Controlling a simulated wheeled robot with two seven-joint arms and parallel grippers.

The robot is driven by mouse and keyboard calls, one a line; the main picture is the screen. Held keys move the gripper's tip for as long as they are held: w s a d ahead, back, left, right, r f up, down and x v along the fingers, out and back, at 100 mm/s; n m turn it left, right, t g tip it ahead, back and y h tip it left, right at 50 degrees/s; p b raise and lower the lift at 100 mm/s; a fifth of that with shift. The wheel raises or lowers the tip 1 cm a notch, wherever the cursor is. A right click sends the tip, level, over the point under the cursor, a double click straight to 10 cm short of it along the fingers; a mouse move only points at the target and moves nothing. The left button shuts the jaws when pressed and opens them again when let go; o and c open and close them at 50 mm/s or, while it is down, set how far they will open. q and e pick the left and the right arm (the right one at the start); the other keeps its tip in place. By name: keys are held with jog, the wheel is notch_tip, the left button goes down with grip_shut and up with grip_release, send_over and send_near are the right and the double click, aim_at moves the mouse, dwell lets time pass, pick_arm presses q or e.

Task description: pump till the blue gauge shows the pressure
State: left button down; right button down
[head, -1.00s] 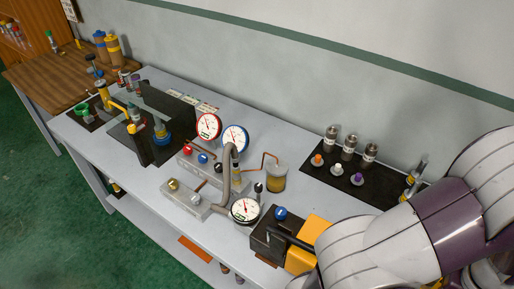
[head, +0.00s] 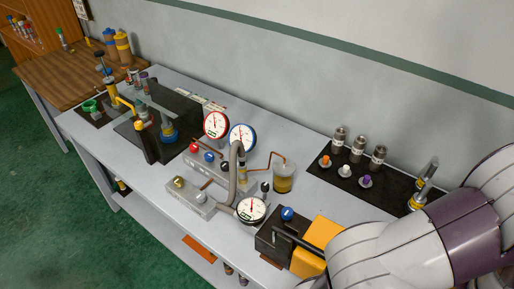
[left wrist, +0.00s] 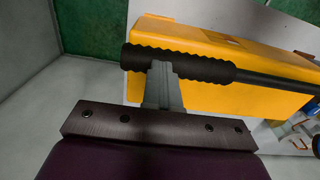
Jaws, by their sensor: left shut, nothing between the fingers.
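The blue-rimmed gauge (head: 242,137) stands beside a red-rimmed gauge (head: 215,125) in the middle of the bench; its needle is too small to read exactly. A third, dark-rimmed gauge (head: 251,209) is nearer the pump. The pump has a black block with a blue knob (head: 288,214), a yellow body (head: 317,236) and a black lever. In the left wrist view, my left gripper (left wrist: 161,68) is shut and empty, its fingertips against the ribbed black lever grip (left wrist: 195,65), over the yellow body. In the head view the arm hides the lever's end and the gripper.
A black mat with fittings (head: 330,183) lies at the back right.

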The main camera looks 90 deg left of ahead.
pick_arm(q)
jog(key=r+p, duration=0.7)
jog(key=shift+s+a, duration=0.2)
jog(key=shift+s+f, duration=0.1)
notch_tip(320, 180, up, 7)
jog(key=s+a+p, duration=0.1)
jog(key=p, duration=0.5)
jog(key=shift+s+a, duration=0.15)
jog(key=shift+s, duration=0.15)
